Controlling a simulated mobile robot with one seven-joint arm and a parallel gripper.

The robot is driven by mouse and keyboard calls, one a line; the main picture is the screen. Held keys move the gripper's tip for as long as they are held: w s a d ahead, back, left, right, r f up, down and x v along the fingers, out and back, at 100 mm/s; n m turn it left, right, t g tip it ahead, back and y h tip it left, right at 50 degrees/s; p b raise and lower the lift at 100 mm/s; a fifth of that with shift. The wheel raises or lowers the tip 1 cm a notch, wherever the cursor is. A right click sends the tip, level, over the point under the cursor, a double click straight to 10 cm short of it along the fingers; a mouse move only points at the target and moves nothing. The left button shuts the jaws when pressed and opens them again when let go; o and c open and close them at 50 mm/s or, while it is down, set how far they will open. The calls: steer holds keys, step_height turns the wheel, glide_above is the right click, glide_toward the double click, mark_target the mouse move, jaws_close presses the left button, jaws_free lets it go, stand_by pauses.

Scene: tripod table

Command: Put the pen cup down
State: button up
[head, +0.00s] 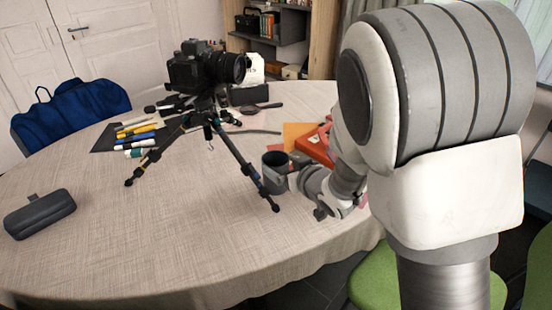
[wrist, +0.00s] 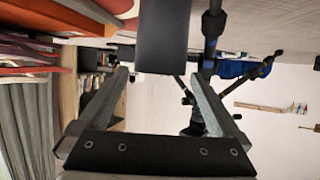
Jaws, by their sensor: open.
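The dark grey pen cup (head: 274,172) stands upright on the table (head: 130,235), close to the right of the tripod's front leg. I see no pens in it. My gripper (head: 299,177) is at the cup's right side. In the wrist view, the cup (wrist: 162,40) is a dark block at the top, lined up between the tips of my open gripper (wrist: 160,74), with light showing on both sides. I cannot tell whether a finger touches it.
A tripod (head: 240,160) with a camera (head: 207,67) stands left of the cup. A red box (head: 316,143) and an orange sheet (head: 296,132) lie behind my gripper. Several pens (head: 138,135) lie at the left, a dark case (head: 40,213) at far left. The front table is clear.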

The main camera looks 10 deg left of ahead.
steer(key=s+d+r+m+h, duration=0.3)
steer(key=s+d+r, duration=0.15)
steer(key=d, duration=0.45)
steer(key=s+d+r+m+h, duration=0.25)
steer(key=d+r+h, duration=0.2)
steer(key=d, duration=0.45)
steer(key=s+d+r+m+g, duration=0.1)
steer(key=s+d+g, duration=0.1)
steer(key=s, duration=0.8)
steer(key=s+d+r+m+g, duration=0.1)
steer(key=s+d+r+g, duration=0.1)
steer(key=s, duration=0.8)
steer(key=shift+s+d+r+g+h, duration=0.15)
steer(key=shift+d+g+h, duration=0.4)
steer(key=shift+d, duration=0.4)
step_height(320, 180, up, 19)
steer(key=p, duration=1.9)
